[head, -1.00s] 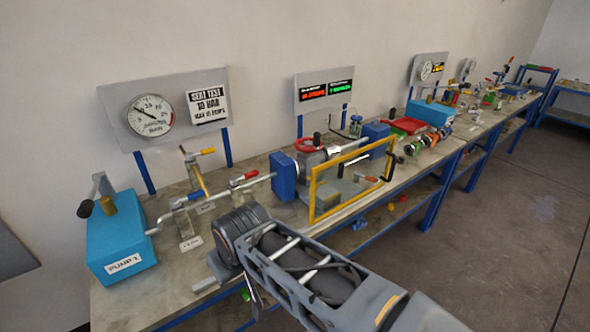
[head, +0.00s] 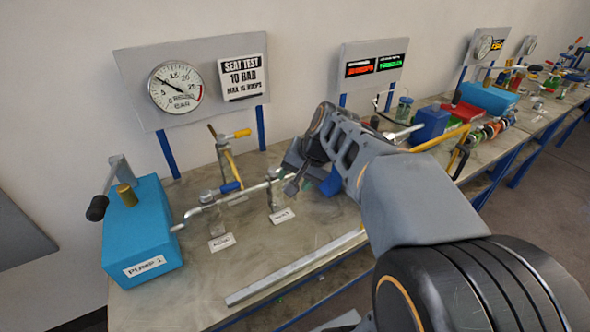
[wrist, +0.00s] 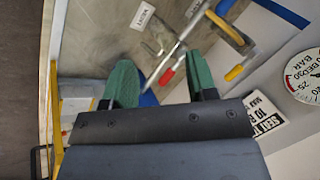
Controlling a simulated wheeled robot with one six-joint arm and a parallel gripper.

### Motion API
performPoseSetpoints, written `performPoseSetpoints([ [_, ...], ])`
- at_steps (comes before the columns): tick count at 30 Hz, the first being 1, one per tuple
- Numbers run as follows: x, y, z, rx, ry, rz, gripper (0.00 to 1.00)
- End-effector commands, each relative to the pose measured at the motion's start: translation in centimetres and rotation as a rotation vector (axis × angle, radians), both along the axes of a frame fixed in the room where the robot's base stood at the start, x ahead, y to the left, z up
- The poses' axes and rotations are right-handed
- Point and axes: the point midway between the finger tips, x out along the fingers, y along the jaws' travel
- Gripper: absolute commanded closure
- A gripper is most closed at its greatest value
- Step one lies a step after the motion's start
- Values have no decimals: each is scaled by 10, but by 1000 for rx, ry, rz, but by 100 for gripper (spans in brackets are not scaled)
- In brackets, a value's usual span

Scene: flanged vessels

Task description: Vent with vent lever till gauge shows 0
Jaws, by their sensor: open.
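The round gauge (head: 176,87) is on the wall panel at left; its needle points to the upper left, off zero. It shows partly in the wrist view (wrist: 306,75). The bench pipework has a yellow-handled lever (head: 240,133), a blue-handled lever (head: 230,187) and a red-handled lever (wrist: 167,77). My gripper (head: 298,172) is open over the pipework's right end. In the wrist view its green fingers (wrist: 165,85) stand apart, with the red handle showing between them; contact is not clear. My gripper hides that handle in the head view.
A blue pump (head: 143,235) with a grey handle stands at the left end of the bench. A metal rail (head: 295,268) lies along the bench's front edge.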

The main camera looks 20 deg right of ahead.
Motion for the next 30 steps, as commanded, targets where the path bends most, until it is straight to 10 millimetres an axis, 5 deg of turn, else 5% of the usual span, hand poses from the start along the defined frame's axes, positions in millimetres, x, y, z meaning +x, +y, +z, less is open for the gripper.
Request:
performPoseSetpoints([
  [1, 20, -22, -14, 79, 8, -93, 48],
  [6, 69, -85, -22, 333, -6, -331, 48],
  [13, 99, -140, -28, 531, -37, -483, 48],
  [18, 113, -144, -36, 571, -45, -507, 48],
  [30, 158, -109, -85, 569, -43, -506, 48],
])
